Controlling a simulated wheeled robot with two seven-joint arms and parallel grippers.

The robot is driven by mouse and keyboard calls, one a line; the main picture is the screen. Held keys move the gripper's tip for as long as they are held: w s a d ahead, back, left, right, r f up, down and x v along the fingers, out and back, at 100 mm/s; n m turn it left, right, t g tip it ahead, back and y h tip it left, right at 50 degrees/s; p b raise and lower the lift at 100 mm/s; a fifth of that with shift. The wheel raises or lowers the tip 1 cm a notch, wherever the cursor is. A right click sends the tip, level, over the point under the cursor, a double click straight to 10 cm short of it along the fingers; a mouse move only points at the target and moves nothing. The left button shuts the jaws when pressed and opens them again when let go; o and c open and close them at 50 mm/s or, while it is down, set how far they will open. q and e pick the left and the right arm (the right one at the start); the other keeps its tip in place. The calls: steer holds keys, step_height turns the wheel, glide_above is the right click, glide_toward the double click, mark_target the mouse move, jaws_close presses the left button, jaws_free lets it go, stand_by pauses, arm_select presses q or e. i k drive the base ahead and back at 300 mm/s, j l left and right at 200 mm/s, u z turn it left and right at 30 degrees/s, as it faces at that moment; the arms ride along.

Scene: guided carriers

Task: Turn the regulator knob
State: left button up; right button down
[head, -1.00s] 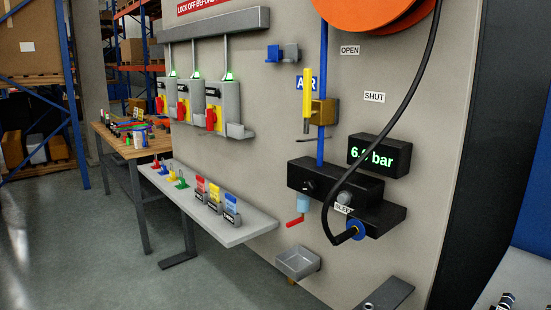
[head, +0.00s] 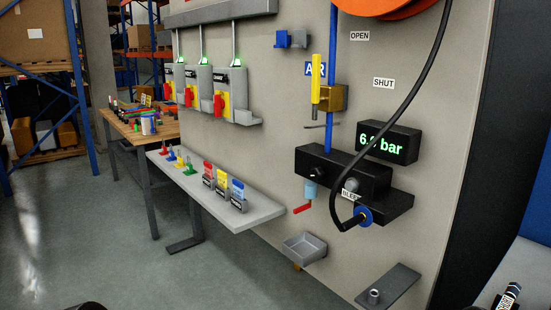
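The air regulator is a black block (head: 322,165) on the grey panel, right of centre. A small dark round knob shape (head: 317,174) shows on its front, faint against the black. A grey round knob (head: 351,184) sits at its right, above a label reading BLEED. I cannot tell for sure which is the regulator knob. The display (head: 390,143) reads about 6 bar in green; the black hose hides its second digit. Neither gripper is clearly in view, and nothing touches the regulator.
The black hose (head: 402,109) hangs across the regulator's front to a blue fitting (head: 362,216). A yellow handle (head: 316,83) stands upright above. A grey tray (head: 305,247) and a bracket (head: 388,288) sit below. A grey shelf (head: 250,212) with tags juts out left. Open floor lies lower left.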

mark_target(318, 174)
steer(key=i+j, duration=0.2)
steer(key=j, duration=0.15)
steer(key=i+j+z, duration=0.1)
steer(key=i+j, duration=0.15)
steer(key=i+j+z, duration=0.1)
steer(key=j, duration=0.3)
steer(key=i+j, duration=0.3)
steer(key=i+j+z, duration=0.1)
steer(key=j, duration=0.3)
steer(key=i+j, duration=0.3)
steer(key=i+j+z, duration=0.15)
steer(key=j, duration=0.3)
